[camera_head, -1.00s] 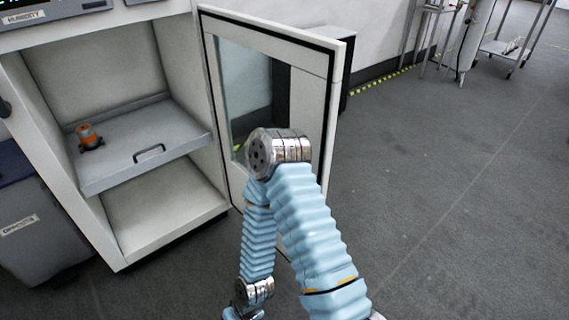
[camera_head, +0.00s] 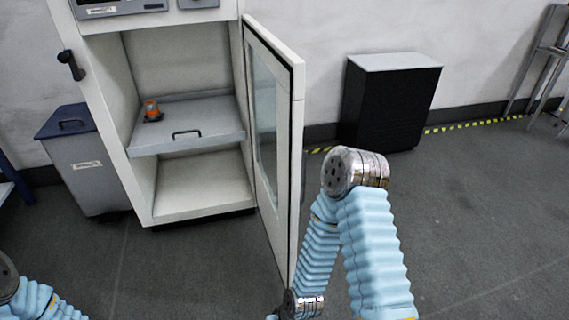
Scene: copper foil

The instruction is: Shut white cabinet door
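The white cabinet (camera_head: 110,110) stands at the left centre with its interior exposed. Its white door (camera_head: 291,170), framed in black with a glass pane, is hinged on the cabinet's right side and stands wide open, pointing toward me. My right arm rises at the right of the door, its elbow beside the door's outer face; whether it touches the door cannot be told. My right gripper is below the picture or hidden. A part of my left arm shows at the bottom left corner; its gripper is out of view.
Inside the cabinet, a grey pull-out shelf (camera_head: 190,137) holds an orange and dark object (camera_head: 152,111). A grey bin (camera_head: 84,170) stands left of the cabinet. A black box with a grey top (camera_head: 390,105) stands by the wall. Floor right of my arm is clear.

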